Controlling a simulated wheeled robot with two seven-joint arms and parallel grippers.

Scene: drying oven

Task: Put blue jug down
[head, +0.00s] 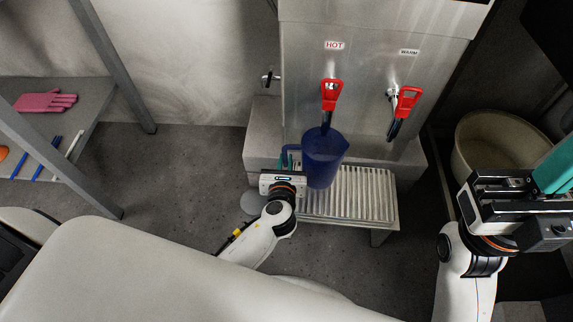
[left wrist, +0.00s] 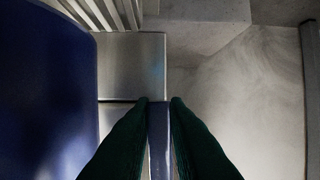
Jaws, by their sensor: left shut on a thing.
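The blue jug (head: 323,156) is upright under the red HOT tap (head: 331,95), over the left part of the slatted rack (head: 350,194). I cannot tell whether its base touches the rack. My left gripper (head: 290,160) is at the jug's left side, shut on its handle. In the left wrist view the green fingers (left wrist: 158,105) close on the blue handle (left wrist: 159,140), and the jug's body (left wrist: 45,100) fills the left side. My right gripper (head: 560,165) is at the right edge, away from the jug; its fingertips are cut off by the frame.
The steel water dispenser (head: 375,55) stands behind the rack, with a second red WARM tap (head: 405,103) at right. A round beige bin (head: 500,143) is on the right. A shelf (head: 85,95) at left holds a pink glove (head: 45,102) and several small items.

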